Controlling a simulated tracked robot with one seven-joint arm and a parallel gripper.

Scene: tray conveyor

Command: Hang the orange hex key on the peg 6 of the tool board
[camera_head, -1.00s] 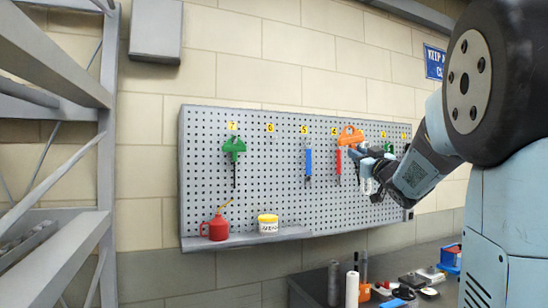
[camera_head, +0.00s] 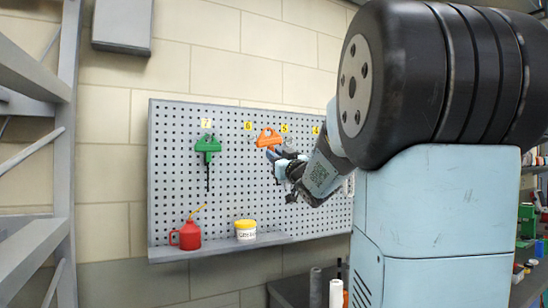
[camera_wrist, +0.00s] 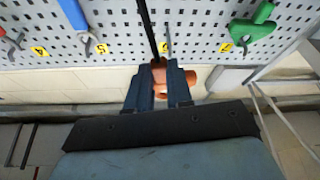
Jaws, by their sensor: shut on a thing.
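My gripper (camera_head: 279,153) is shut on the orange hex key (camera_head: 268,136) in front of the tool board (camera_head: 230,205). In the head view the orange handle shows between the labels 6 (camera_head: 248,126) and 5 (camera_head: 284,128), nearer 5. My fingers hide the lower part of the key there. In the wrist view, which sees the board upside down, my fingers (camera_wrist: 160,84) hold the orange handle (camera_wrist: 191,76), and a dark shaft (camera_wrist: 147,28) extends up the picture. A thin grey peg (camera_wrist: 168,38) shows just right of the shaft. Whether the key touches the board, I cannot tell.
A green hex key (camera_head: 207,147) hangs under label 7, left of my gripper. A red oil can (camera_head: 186,236) and a yellow-lidded tub (camera_head: 245,230) stand on the board's lower shelf. A grey metal frame (camera_head: 60,190) stands at the left.

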